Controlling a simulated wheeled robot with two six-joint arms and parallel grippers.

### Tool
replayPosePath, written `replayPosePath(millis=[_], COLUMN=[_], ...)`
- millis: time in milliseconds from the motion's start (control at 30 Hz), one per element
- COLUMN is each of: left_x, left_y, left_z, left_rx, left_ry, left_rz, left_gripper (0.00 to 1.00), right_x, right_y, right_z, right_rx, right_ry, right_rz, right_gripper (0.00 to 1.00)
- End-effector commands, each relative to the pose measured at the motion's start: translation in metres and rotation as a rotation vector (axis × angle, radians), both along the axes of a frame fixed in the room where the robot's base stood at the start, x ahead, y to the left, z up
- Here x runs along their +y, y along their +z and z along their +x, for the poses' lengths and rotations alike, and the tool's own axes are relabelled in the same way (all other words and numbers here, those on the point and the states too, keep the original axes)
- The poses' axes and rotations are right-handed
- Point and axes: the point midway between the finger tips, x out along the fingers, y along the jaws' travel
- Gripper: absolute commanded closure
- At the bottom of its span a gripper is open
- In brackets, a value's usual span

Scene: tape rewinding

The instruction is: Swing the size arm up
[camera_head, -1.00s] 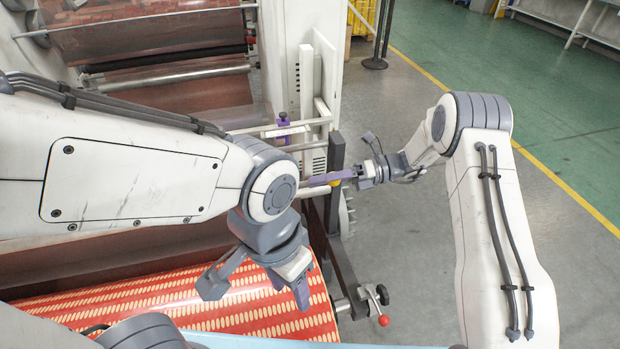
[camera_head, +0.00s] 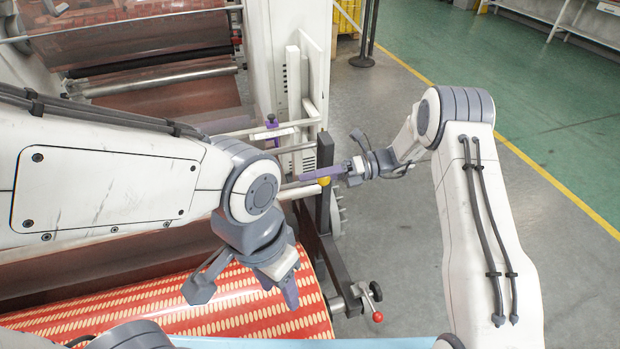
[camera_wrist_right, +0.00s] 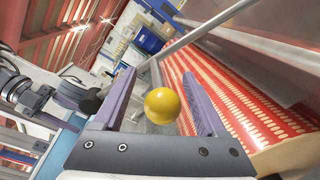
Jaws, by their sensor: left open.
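A yellow ball knob (camera_head: 324,181) sits at a dark upright bar (camera_head: 325,150) beside the machine frame; I take this to be the size arm's handle. My right gripper (camera_head: 323,174) reaches in from the right, its purple fingers at the knob. In the right wrist view the yellow ball (camera_wrist_right: 162,105) lies between the two fingers, with a gap on each side. The right gripper (camera_wrist_right: 163,100) is open there. My left gripper (camera_head: 278,284) is open and empty above the red patterned roll (camera_head: 130,315), pointing down.
A clamp with a red knob (camera_head: 377,317) sticks out at the roll's right end. A white machine frame (camera_head: 310,50) stands behind the bar. The grey floor (camera_head: 390,260) right of the machine is clear.

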Motion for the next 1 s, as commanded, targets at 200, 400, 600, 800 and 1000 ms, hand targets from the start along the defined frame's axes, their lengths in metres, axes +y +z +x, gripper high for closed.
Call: replayPosePath(millis=[200, 400, 600, 800, 1000], left_x=[0.000, 0.000, 0.000, 0.000, 0.000], left_y=[-0.008, -0.020, -0.027, -0.029, -0.028], left_z=[0.000, 0.000, 0.000, 0.000, 0.000], left_rx=[0.000, 0.000, 0.000, 0.000, 0.000], left_ry=[0.000, 0.000, 0.000, 0.000, 0.000], left_rz=[0.000, 0.000, 0.000, 0.000, 0.000], left_gripper=[0.50, 0.50, 0.50, 0.50, 0.50], right_x=[-0.020, -0.059, -0.090, -0.102, -0.102], right_y=[-0.001, 0.002, 0.006, 0.009, 0.009], right_z=[0.006, 0.015, 0.023, 0.025, 0.025], right_rx=[-0.002, -0.003, -0.002, -0.001, 0.000], right_ry=[-0.003, -0.004, -0.003, 0.000, 0.000], right_rz=[0.001, 0.000, 0.001, 0.000, 0.000], right_gripper=[0.26, 0.26, 0.26, 0.26, 0.26])
